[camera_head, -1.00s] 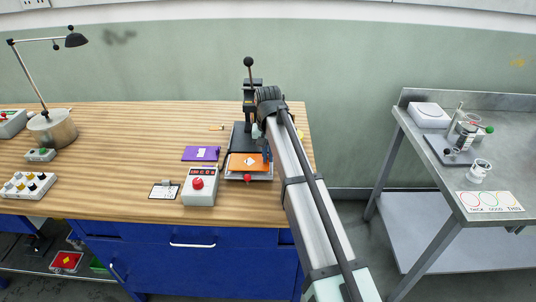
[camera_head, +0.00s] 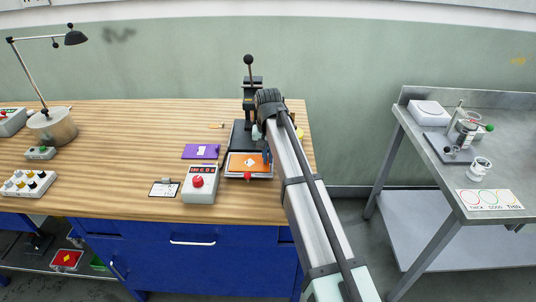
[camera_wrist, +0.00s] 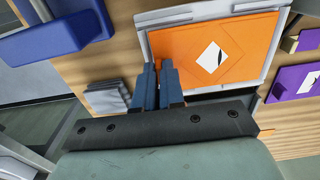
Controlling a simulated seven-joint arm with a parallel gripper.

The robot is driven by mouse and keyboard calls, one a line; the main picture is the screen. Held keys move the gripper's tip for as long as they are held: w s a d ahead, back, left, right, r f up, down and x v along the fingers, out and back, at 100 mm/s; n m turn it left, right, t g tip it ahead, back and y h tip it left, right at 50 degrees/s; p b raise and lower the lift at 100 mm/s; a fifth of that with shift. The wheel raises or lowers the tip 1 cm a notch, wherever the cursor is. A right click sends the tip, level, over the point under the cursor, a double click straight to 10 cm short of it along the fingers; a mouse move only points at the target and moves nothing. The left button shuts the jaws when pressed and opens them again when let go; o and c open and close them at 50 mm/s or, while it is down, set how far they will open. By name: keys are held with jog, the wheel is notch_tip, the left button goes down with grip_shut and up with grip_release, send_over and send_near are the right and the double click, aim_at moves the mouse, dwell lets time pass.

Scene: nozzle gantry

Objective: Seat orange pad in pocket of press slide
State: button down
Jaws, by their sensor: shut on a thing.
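The orange pad (camera_head: 249,161), with a white diamond mark, lies over the pocket of the press slide (camera_head: 249,175) at the front of the press. In the wrist view the pad (camera_wrist: 255,45) is close to square with the slide's pale grey rim (camera_wrist: 210,13). I cannot tell whether it lies fully down in the pocket or slightly above it. My gripper (camera_wrist: 158,66) has its blue fingers shut on the pad's near edge. In the head view my gripper (camera_head: 267,155) is at the pad's right side, partly hidden by my arm.
The black press (camera_head: 250,95) with its lever stands behind the slide. A purple pad (camera_head: 201,152) and a control box with a red button (camera_head: 199,184) are to the left. A clipboard (camera_head: 164,189) lies farther left.

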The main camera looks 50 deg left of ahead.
jog(key=c, duration=1.2)
grip_release()
jog(key=shift+o, duration=0.2)
jog(key=shift+r, duration=3.45)
